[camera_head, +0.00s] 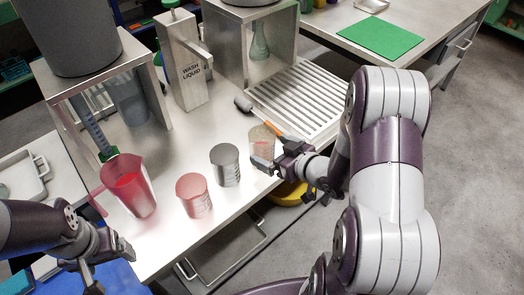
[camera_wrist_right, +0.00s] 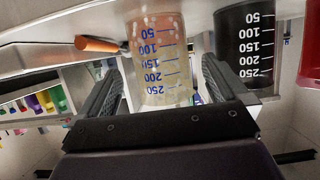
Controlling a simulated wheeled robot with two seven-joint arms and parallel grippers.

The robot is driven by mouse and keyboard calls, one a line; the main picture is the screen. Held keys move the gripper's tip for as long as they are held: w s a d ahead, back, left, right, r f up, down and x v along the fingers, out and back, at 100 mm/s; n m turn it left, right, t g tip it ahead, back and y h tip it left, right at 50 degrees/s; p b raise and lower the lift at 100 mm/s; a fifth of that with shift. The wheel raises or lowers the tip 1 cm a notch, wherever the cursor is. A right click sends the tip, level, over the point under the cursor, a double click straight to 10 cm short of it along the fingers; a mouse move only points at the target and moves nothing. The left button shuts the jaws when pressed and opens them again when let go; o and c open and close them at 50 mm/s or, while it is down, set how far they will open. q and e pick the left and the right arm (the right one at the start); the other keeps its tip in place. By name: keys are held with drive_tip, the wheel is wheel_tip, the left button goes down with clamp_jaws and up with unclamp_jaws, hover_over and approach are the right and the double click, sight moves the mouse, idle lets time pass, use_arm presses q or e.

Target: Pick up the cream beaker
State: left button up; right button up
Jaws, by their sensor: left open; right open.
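The cream beaker (camera_head: 262,142) stands at the table's front edge, right of the grey beaker (camera_head: 225,164), partly hidden behind my right gripper. My right gripper (camera_head: 270,166) is open at it. In the right wrist view the cream beaker (camera_wrist_right: 158,62) shows upside down, with blue graduation marks, between the two open fingers (camera_wrist_right: 160,88). I cannot tell whether the fingers touch it. My left gripper (camera_head: 108,268) is open and empty at the lower left, in front of the table and away from the beakers.
A pink beaker (camera_head: 193,195) and a red jug (camera_head: 130,186) stand left of the grey beaker. An orange-handled brush (camera_head: 258,115) lies behind the cream beaker, by a ribbed drying rack (camera_head: 300,98). A wash liquid dispenser (camera_head: 184,68) stands farther back.

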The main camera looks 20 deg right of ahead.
sight(270, 150)
drive_tip(key=b+x, duration=0.1)
drive_tip(key=x, duration=0.3)
drive_tip(key=shift+w+a+f, duration=0.15)
drive_tip(key=shift+f, duration=0.1)
drive_tip(key=shift+c, duration=0.9)
drive_tip(key=c, duration=1)
drive_tip(key=shift+r, duration=0.15)
